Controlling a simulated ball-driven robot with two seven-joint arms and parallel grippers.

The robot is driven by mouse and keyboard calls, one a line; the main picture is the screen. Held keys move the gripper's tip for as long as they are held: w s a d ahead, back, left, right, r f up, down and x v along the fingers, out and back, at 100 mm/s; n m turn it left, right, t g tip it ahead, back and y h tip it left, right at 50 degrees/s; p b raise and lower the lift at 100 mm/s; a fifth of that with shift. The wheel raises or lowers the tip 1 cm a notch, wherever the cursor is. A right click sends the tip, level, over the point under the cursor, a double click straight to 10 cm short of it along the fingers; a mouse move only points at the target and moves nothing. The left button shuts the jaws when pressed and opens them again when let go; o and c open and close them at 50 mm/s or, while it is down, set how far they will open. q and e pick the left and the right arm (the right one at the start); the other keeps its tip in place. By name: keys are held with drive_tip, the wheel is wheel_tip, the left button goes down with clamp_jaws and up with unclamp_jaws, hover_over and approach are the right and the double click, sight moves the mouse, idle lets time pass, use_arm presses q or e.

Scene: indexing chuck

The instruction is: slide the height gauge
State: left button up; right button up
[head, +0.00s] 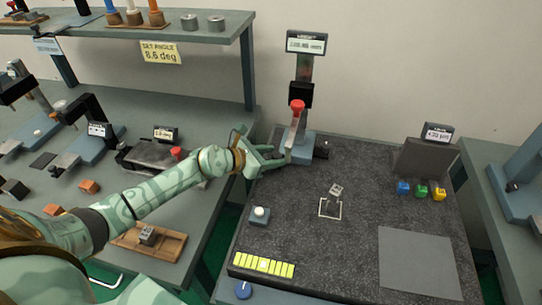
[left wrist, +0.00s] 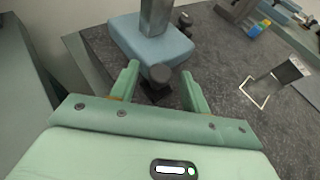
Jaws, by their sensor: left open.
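The height gauge (head: 305,72) stands at the back left of the dark granite plate, with a display on top of its column, a red knob on its slider and a blue-grey base. In the left wrist view its base (left wrist: 147,44) and lower column show at the top; the display and red knob are out of that picture. My left gripper (head: 279,153) is open beside the front left of the base. In the wrist view, a dark round knob (left wrist: 160,74) at the base's near side appears between the open fingers; contact cannot be told. My right gripper is not in view.
The granite plate (head: 330,240) bears a small metal block (head: 336,189) by a white square outline, a white-button box (head: 260,215), a yellow-green strip (head: 263,265), a grey mat (head: 418,262) and coloured blocks (head: 421,191). A shelf (head: 170,28) overhangs the left bench.

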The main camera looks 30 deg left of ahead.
use_arm(q)
clamp_jaws()
drive_tip(key=d+p, duration=0.2)
drive_tip(key=d+r+p, duration=0.1)
drive_tip(key=shift+w+d, duration=0.3)
drive_tip(key=shift+w, duration=0.05)
drive_tip(key=d+p, duration=0.1)
drive_tip(key=d, duration=0.1)
drive_tip(key=w+d+p, duration=0.1)
drive_tip(key=d, duration=0.2)
drive_tip(key=w+d+p, duration=0.1)
drive_tip(key=d, duration=0.1)
drive_tip(key=shift+w+d+f, duration=0.1)
drive_tip(key=shift+d+f, duration=0.25)
drive_tip(key=shift+d, duration=0.35)
drive_tip(key=shift+f, duration=0.15)
unclamp_jaws()
drive_tip(key=shift+w+d, duration=0.1)
drive_tip(key=shift+d, duration=0.05)
